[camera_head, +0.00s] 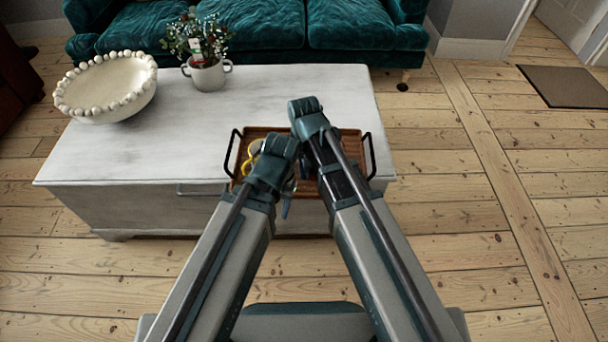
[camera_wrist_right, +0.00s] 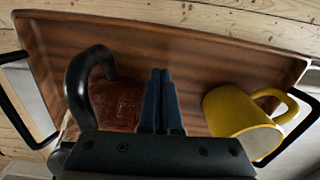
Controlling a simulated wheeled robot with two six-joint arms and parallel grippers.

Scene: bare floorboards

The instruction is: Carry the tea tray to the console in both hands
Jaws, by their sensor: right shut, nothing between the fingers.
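The wooden tea tray (camera_head: 345,134) lies at the front right of the white chest's top, with a black handle (camera_head: 230,152) at its left and another (camera_head: 371,156) at its right. A yellow mug (camera_head: 251,158) stands on its left side, partly behind my left arm. In the right wrist view the tray (camera_wrist_right: 210,45) carries the mug (camera_wrist_right: 238,112) and a brown teapot with a black handle (camera_wrist_right: 82,85). My right gripper (camera_wrist_right: 161,75) is shut and empty over the tray, between teapot and mug, apart from both tray handles. No console shows.
The white chest (camera_head: 140,155) also bears a beaded bowl (camera_head: 108,90) and a potted plant (camera_head: 207,74). A green sofa (camera_head: 260,24) stands behind it. Bare floorboards (camera_head: 455,200) are open to the right, with a brown mat (camera_head: 565,86) at the far right.

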